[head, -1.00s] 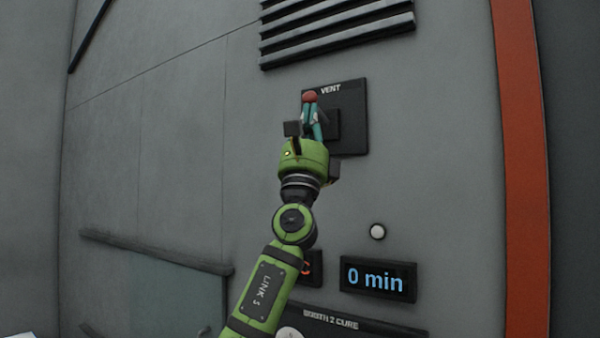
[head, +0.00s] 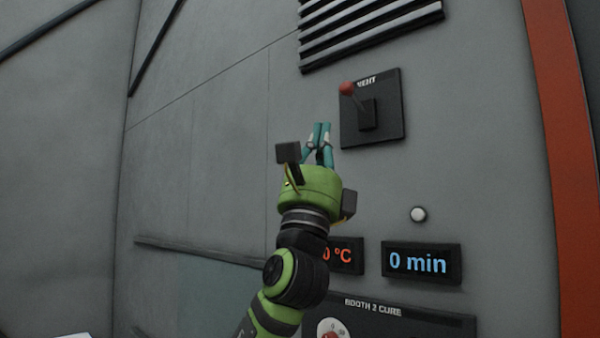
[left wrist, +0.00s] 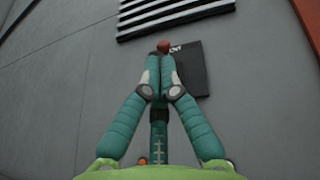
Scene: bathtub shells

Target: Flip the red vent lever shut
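The vent lever has a red ball knob (head: 346,88) on a dark stalk, which rises up and to the left from a black block on the dark VENT plate (head: 391,128). My left gripper (head: 322,126) is below and to the left of the knob in the head view, apart from it in the picture. Its teal fingers are together with nothing seen between them. In the left wrist view the red knob (left wrist: 163,47) shows just past the closed fingertips (left wrist: 160,56); the fingers hide the stalk. My right gripper is not in view.
A louvred grille (head: 370,30) is above the plate. Below are a round white button (head: 418,214), a blue "0 min" display (head: 421,263), a red °C display (head: 345,255) and the BOOTH 2 CURE panel (head: 400,318). A rail (head: 190,250) runs along the lower left wall.

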